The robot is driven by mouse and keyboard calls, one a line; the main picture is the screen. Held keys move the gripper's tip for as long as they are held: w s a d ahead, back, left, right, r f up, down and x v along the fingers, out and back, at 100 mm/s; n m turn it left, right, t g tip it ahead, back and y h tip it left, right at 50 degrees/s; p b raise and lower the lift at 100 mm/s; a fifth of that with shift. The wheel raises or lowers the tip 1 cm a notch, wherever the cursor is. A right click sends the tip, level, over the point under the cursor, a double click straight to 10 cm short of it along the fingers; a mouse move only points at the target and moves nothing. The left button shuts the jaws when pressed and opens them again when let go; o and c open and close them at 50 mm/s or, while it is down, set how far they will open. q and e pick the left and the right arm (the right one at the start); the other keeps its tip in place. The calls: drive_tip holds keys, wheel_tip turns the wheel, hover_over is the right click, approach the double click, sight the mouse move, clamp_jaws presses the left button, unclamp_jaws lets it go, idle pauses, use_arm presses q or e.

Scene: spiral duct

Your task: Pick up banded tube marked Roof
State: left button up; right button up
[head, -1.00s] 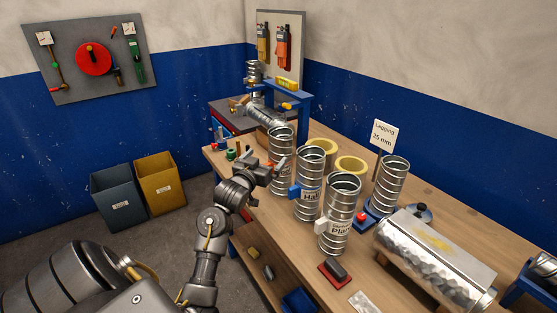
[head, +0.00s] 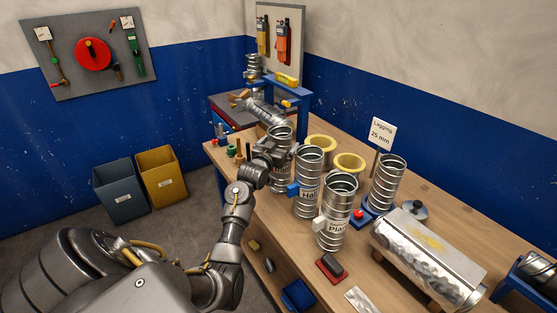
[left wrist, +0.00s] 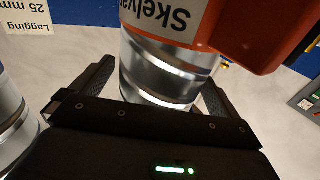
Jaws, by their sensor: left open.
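The rear banded metal tube (head: 281,132) stands upright on the bench. In the head view my left gripper (head: 286,153) covers much of its front, so I cannot read its full label there. In the left wrist view the tube (left wrist: 155,80) stands between my open fingers (left wrist: 157,88), one on each side. Its white label shows upside-down letters "Skelva"; the word Roof is not visible. An orange block (left wrist: 255,30) sits on its side. The tube marked Hall (head: 308,185) and one with a label starting "Pla" (head: 337,215) stand nearer. My right gripper is not in view.
Yellow rings (head: 348,162) lie behind the tubes. A tube on a blue stand (head: 387,180) is beside the Lagging 25 mm sign (head: 381,133). A big metal cylinder (head: 430,255) lies at right. A red-based block (head: 331,267) is at the front edge.

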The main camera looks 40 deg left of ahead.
use_arm(q)
drive_tip(key=shift+c, duration=0.3)
drive_tip(key=c, duration=1.4)
drive_tip(key=shift+c, duration=0.6)
drive_tip(key=shift+r, duration=0.1)
